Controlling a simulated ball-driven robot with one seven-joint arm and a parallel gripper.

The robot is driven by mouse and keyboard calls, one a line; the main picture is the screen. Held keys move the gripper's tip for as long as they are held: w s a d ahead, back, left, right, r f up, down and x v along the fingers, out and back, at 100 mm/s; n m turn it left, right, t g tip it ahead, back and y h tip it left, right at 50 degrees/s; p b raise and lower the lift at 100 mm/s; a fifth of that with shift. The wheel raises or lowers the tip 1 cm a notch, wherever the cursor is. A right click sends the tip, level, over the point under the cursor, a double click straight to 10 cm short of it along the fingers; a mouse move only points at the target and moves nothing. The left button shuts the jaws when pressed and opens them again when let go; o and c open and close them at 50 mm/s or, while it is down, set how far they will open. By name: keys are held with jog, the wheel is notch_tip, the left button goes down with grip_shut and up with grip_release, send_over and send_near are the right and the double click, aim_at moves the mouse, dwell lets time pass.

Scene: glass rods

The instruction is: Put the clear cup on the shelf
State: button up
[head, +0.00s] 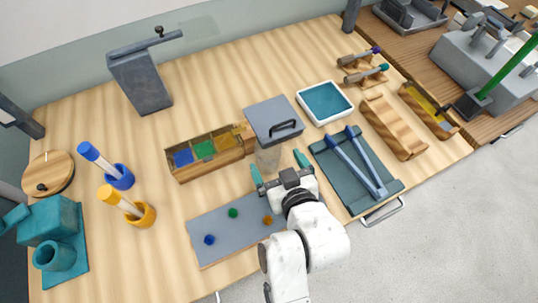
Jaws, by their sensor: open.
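A clear cup (267,158), pale and see-through, stands on the wooden table near its middle. It is hard to make out against the wood, and its upper part meets the edge of a grey slab. My gripper (279,167) is open, with its teal fingertips apart just in front of the cup. I cannot tell whether the cup is between the fingers or beyond them. The grey slab (266,112) with a dark handle is right behind the cup; it may be the shelf, but I cannot tell.
A wooden box (172,168) with coloured compartments is left of the cup. A grey mat (225,247) with small balls lies in front. A dark tray (335,183) with two blue rods is on the right, a white-rimmed tray (346,116) behind it.

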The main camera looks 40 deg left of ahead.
aim_at(264, 143)
jog(key=p+x, duration=0.1)
jog(key=x, duration=0.4)
jog(key=shift+s+a+r, duration=0.1)
jog(key=shift+s+a, duration=0.05)
jog(key=shift+s, duration=0.1)
jog(key=shift+w+a, duration=0.2)
jog(key=shift+a, duration=0.1)
jog(key=shift+c, duration=0.3)
jog(key=c, duration=1.1)
jog(key=shift+o, duration=0.2)
